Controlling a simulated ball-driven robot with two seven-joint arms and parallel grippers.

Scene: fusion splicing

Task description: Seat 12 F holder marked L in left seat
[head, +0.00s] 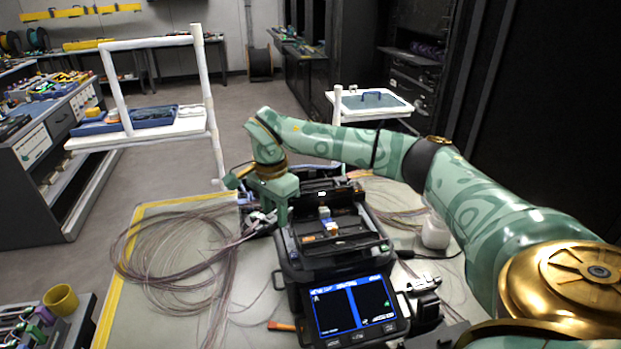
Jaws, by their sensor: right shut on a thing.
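The fusion splicer (297,266) stands on the pale work mat with its lid raised and its screen lit blue. My right gripper (279,218) reaches down at the splicer's left side, shut on a small dark and metallic piece, apparently the fibre holder (259,220). Thin fibres trail from the holder to the left. I cannot read a mark on it, and the fingers hide part of it. The holder is beside the splicer's left edge; I cannot tell if it touches. Small white, blue and orange parts sit in the splicer's middle. My left gripper is out of view.
Coiled fibres (172,262) spread over the mat (150,318) left of the splicer, and more lie behind it at right. A white container (435,232) and a metallic device (421,285) stand at right. A yellow mug (61,300) is at lower left.

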